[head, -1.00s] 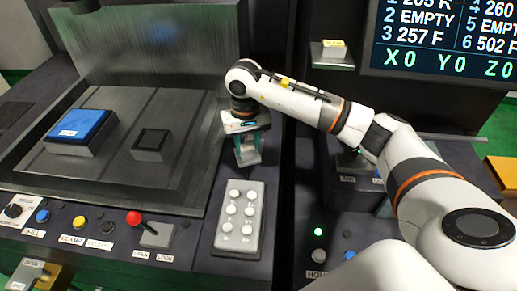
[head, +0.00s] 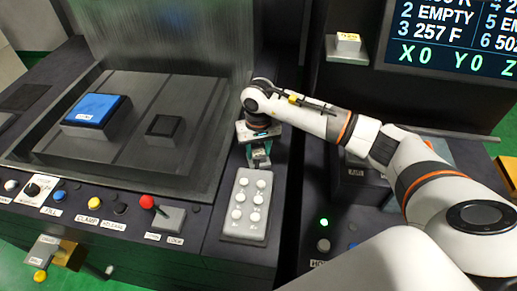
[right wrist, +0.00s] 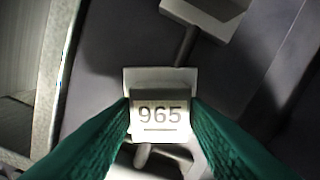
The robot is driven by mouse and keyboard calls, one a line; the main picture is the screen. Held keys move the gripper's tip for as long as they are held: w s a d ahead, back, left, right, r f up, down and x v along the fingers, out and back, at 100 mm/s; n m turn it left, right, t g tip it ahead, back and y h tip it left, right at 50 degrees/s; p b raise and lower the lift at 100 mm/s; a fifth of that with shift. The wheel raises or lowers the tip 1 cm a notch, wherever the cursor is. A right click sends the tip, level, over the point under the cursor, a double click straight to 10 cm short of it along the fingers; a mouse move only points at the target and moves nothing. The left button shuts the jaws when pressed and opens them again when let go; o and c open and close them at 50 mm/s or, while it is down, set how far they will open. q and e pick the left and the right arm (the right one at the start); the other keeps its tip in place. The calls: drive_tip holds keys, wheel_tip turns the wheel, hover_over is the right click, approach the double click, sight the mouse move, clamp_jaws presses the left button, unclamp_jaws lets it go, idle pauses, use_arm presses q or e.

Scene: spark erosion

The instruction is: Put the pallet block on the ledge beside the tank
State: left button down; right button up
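The pallet block (right wrist: 160,115), a pale grey block with the label 965, sits between the green fingers of my right gripper in the right wrist view. Both fingertips press against its sides, so the right gripper (head: 259,158) looks shut on it. In the head view, the gripper points down over the dark ledge (head: 228,222) to the right of the tank (head: 45,140), just behind the button pendant. I cannot tell whether the block touches the ledge. My left gripper is not in view.
The grey button pendant (head: 247,203) lies on the ledge close in front of the gripper. In the tank are a blue-topped block (head: 97,110) and a small dark block (head: 165,128). A red-knobbed lever (head: 148,202) stands on the front panel. A screen (head: 450,40) is at the back right.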

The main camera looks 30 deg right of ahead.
sight(258, 152)
drive_tip(key=o, duration=0.3)
drive_tip(key=shift+r, duration=0.1)
wheel_tip(258, 152, up, 12)
drive_tip(key=b, duration=0.3)
drive_tip(key=shift+b, duration=0.3)
drive_tip(key=shift+r, duration=0.1)
